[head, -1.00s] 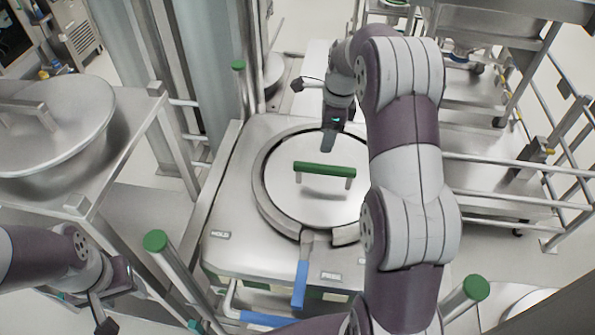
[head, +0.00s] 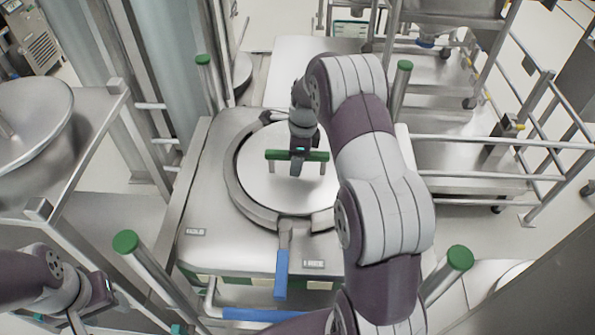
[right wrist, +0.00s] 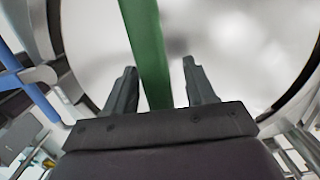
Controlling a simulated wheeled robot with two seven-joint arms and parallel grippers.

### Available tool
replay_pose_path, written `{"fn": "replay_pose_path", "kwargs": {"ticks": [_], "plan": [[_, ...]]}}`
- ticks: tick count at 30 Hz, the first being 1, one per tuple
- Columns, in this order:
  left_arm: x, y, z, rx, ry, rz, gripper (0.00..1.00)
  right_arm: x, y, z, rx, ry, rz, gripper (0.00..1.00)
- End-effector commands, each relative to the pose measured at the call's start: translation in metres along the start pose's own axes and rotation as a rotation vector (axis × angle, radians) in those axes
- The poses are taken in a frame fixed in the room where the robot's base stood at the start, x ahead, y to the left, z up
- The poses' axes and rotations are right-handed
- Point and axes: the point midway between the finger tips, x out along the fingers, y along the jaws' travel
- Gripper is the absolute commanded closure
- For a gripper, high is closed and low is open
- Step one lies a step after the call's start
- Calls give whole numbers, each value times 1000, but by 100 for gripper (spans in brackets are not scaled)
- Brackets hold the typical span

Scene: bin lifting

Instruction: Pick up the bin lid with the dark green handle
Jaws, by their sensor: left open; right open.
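The bin lid (head: 257,191) is a round, shiny metal disc seated in a ring in the steel table. Its dark green handle (head: 318,156) is a straight bar standing above it on posts. My right gripper (head: 297,168) is over the handle's middle. In the right wrist view the handle (right wrist: 147,50) runs between the two open fingers of the right gripper (right wrist: 157,85), with gaps on both sides. The lid (right wrist: 215,45) fills the background there. My left gripper (head: 80,325) is at the lower left, away from the lid, its fingers partly cut off.
A blue-handled lever (head: 281,273) sticks out at the front of the ring. Green-capped posts (head: 125,242) stand at the table's corners. A steel stand with another metal lid (head: 35,110) is at left. A railed steel rack (head: 470,160) is at right.

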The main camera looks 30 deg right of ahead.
Motion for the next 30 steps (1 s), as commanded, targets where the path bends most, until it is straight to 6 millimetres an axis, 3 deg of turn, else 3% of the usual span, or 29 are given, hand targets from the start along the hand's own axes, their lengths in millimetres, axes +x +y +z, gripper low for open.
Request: {"fn": "replay_pose_path", "kwargs": {"ticks": [22, 23, 27, 28, 30], "plan": [[-1, 0, 0, 0, 0, 0, 47, 5, 0, -1, 0, 0, 0, 45], [-1, 0, 0, 0, 0, 0, 47, 5, 0, -1, 0, 0, 0, 48], [-1, 0, 0, 0, 0, 0, 47, 5, 0, -1, 0, 0, 0, 94], [-1, 0, 0, 0, 0, 0, 47, 5, 0, -1, 0, 0, 0, 100], [-1, 0, 0, 0, 0, 0, 47, 5, 0, -1, 0, 0, 0, 100]]}}
